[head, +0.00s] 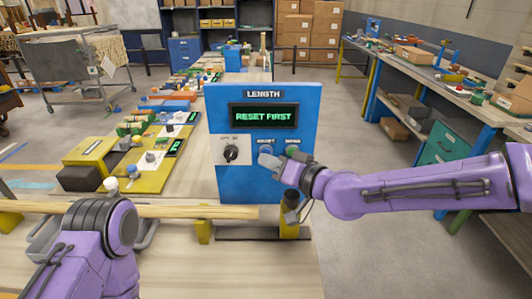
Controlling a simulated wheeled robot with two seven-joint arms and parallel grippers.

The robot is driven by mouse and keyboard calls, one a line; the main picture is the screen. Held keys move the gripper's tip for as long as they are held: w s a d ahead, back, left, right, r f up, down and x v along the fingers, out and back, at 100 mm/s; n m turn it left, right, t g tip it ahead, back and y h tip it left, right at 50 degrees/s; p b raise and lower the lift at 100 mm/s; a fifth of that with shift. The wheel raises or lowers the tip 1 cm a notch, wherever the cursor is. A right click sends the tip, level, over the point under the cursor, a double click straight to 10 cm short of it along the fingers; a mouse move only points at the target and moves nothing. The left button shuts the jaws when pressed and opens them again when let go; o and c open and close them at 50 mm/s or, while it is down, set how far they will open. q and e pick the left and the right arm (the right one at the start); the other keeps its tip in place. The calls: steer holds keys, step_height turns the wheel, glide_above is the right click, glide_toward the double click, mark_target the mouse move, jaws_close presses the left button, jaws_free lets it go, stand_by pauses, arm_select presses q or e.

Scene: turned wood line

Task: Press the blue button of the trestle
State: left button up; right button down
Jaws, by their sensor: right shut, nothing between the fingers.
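The blue upright panel (216,110) of the trestle faces me, with a LENGTH label and a display (264,116) reading "RESET FIRST" in green. Below the display are a black knob (231,153) on a pale plate, a blue button (265,149) under a small label, and a greenish button (293,151) to its right. My right gripper (269,160) is shut and empty, its tip at the blue button and covering its lower part. I cannot tell whether it touches. Of my left arm only purple links show at the lower left; its gripper is not visible.
A long wooden rod (190,212) lies across the front on yellow supports (203,231). Yellow and blue stations with several small parts line the bench left of the panel. A second workbench (455,90) stands at the right, with open floor between.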

steer(key=shift+w, duration=0.4)
steer(key=shift+s, duration=0.1)
stand_by(0.5)
steer(key=shift+s, duration=0.75)
steer(key=shift+s, duration=2.5)
